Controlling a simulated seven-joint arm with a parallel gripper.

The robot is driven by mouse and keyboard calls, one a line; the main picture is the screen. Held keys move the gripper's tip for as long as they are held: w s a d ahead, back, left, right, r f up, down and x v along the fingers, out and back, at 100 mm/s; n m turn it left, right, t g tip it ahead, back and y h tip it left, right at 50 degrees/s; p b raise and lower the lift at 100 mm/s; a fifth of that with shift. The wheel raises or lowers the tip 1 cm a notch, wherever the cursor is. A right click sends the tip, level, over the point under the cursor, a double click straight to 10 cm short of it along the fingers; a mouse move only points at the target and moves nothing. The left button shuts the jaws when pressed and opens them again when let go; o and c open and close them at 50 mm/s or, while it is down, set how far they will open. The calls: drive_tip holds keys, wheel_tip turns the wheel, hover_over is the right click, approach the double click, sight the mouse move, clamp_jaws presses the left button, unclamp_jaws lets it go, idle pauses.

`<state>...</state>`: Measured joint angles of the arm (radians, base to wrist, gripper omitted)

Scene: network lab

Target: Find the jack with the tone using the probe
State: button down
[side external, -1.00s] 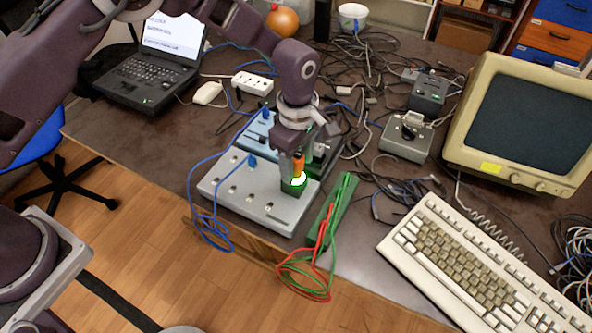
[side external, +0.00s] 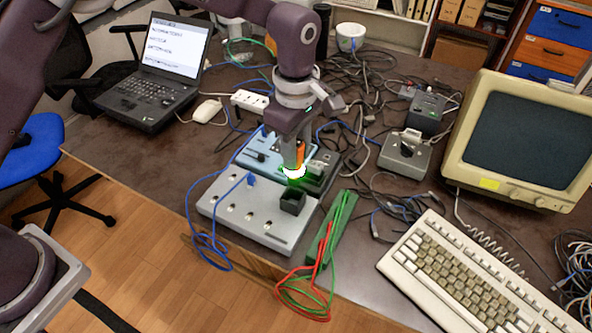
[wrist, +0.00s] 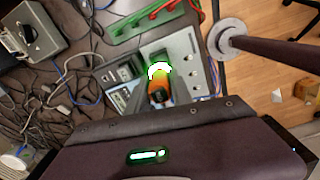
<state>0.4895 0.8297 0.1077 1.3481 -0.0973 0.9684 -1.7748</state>
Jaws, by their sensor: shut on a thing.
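My gripper (side external: 293,155) is shut on an orange probe (side external: 300,155), which is upright. The probe's tip glows bright white and green. In the wrist view, the probe (wrist: 158,90) sits between my fingers (wrist: 152,100) with the glow at its far end. The probe is above and behind a dark open square holder (side external: 292,202) at the right end of a grey jack panel (side external: 225,212). The panel has several round jacks along its front, and a blue cable plug (side external: 251,180) at its back edge. A light-blue unit (side external: 256,160) lies behind the panel, partly hidden by my gripper.
A green strip (side external: 322,240) with red and green leads lies right of the panel at the table edge. A keyboard (side external: 470,270), monitor (side external: 515,140) and grey box (side external: 405,155) stand to the right. Tangled cables cover the back. A laptop (side external: 150,85) and mouse (side external: 207,111) are at left.

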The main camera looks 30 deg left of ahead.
drive_tip(key=shift+r, duration=3.2)
drive_tip(key=s+a+f+n, duration=0.3)
drive_tip(key=a+f, duration=0.4)
drive_tip(key=a, duration=0.2)
drive_tip(key=s+a+f+n, duration=0.2)
drive_tip(key=a+f, duration=0.4)
drive_tip(key=a, duration=0.3)
drive_tip(key=shift+s+a+f+n+h, duration=0.25)
drive_tip(key=shift+s+f+n+h, duration=0.15)
drive_tip(key=shift+s, duration=0.35)
wheel_tip(320, 180, up, 4)
drive_tip(key=shift+f, duration=0.2)
